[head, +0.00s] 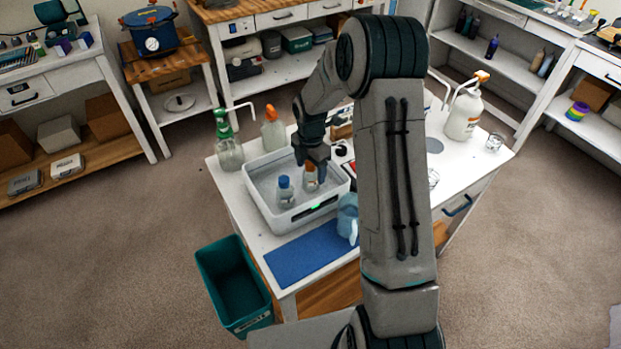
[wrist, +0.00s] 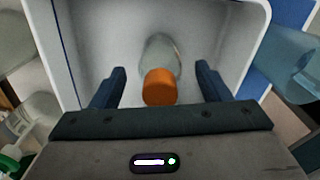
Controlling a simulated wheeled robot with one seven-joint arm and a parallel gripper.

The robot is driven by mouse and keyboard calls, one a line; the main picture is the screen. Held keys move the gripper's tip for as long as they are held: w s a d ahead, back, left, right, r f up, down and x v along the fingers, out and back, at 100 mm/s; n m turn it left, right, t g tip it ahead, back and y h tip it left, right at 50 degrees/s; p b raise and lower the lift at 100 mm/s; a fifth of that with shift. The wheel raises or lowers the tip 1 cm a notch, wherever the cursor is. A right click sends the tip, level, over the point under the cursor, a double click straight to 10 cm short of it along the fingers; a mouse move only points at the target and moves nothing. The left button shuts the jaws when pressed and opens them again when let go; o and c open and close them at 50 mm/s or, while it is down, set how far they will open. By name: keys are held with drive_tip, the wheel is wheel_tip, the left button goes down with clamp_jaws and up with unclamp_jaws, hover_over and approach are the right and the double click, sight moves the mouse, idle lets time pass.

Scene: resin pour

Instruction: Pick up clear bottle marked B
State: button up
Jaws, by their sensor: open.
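A clear bottle with an orange cap (wrist: 160,87) stands in the white tub, between the two open fingers of my gripper (wrist: 160,90) in the wrist view. The fingers are apart from the cap on both sides. In the head view the orange-capped bottle (head: 311,180) is just under my gripper (head: 312,160). A clear bottle with a blue cap (head: 285,192) stands beside it, to the left, in the same tub. No letter B can be read on either bottle in these views.
The white tub (head: 262,209) has raised walls around the bottles. A blue mat (head: 304,251) and a bluish jug (head: 348,215) are in front of it. Spray bottles (head: 228,152) stand behind it. A teal bin (head: 232,284) is on the floor.

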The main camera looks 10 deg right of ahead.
drive_tip(key=shift+f, duration=1.2)
drive_tip(key=c, duration=1.3)
drive_tip(key=shift+r, duration=0.1)
